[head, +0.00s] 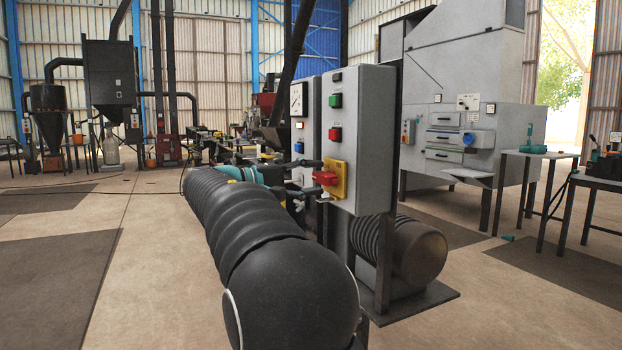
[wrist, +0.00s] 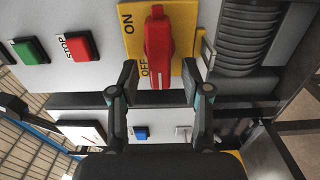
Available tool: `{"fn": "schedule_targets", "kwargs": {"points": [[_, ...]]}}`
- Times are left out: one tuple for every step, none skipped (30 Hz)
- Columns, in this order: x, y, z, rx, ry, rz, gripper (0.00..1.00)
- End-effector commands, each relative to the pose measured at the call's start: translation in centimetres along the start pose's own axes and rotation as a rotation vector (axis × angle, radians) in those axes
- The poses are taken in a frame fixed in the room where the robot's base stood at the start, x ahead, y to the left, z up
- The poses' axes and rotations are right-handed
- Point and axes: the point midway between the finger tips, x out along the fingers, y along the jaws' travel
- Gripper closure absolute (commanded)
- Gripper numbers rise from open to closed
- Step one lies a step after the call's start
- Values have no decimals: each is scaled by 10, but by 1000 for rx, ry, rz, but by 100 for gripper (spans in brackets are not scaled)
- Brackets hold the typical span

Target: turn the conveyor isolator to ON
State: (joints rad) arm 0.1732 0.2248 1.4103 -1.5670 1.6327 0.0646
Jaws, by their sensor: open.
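The isolator is a red handle (wrist: 158,45) on a yellow plate (wrist: 186,22) marked ON and OFF. In the wrist view the handle stands upright in the picture, its lower end beside the OFF mark. In the head view the red handle (head: 326,178) lies roughly level on the yellow plate (head: 342,172), low on the grey control box (head: 368,120). My gripper (wrist: 160,78) is open, one finger on each side of the handle's lower end, with gaps showing on both sides. My gripper (head: 308,178) also shows in the head view, in front of the plate.
A green button (wrist: 30,50) and a red STOP button (wrist: 78,46) sit on the same box. A metal hasp (wrist: 208,50) stands close beside the right finger. A grey cabinet (head: 470,140) and tables (head: 530,154) stand at the right. Open floor (head: 140,250) lies left.

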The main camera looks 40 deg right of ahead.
Motion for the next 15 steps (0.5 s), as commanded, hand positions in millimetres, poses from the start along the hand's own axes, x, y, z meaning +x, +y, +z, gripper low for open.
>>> {"fn": "schedule_targets", "kwargs": {"points": [[0, 0, 0, 0, 0, 0, 52], [0, 0, 0, 0, 0, 0, 52], [0, 0, 0, 0, 0, 0, 52], [0, 0, 0, 0, 0, 0, 52], [0, 0, 0, 0, 0, 0, 52], [0, 0, 0, 0, 0, 0, 55], [0, 0, 0, 0, 0, 0, 62], [0, 0, 0, 0, 0, 0, 70], [0, 0, 0, 0, 0, 0, 80], [0, 0, 0, 0, 0, 0, 87], [0, 0, 0, 0, 0, 0, 95], [0, 0, 0, 0, 0, 0, 100], [0, 0, 0, 0, 0, 0, 100], [0, 0, 0, 0, 0, 0, 100], [0, 0, 0, 0, -1, 0, 100]]}}
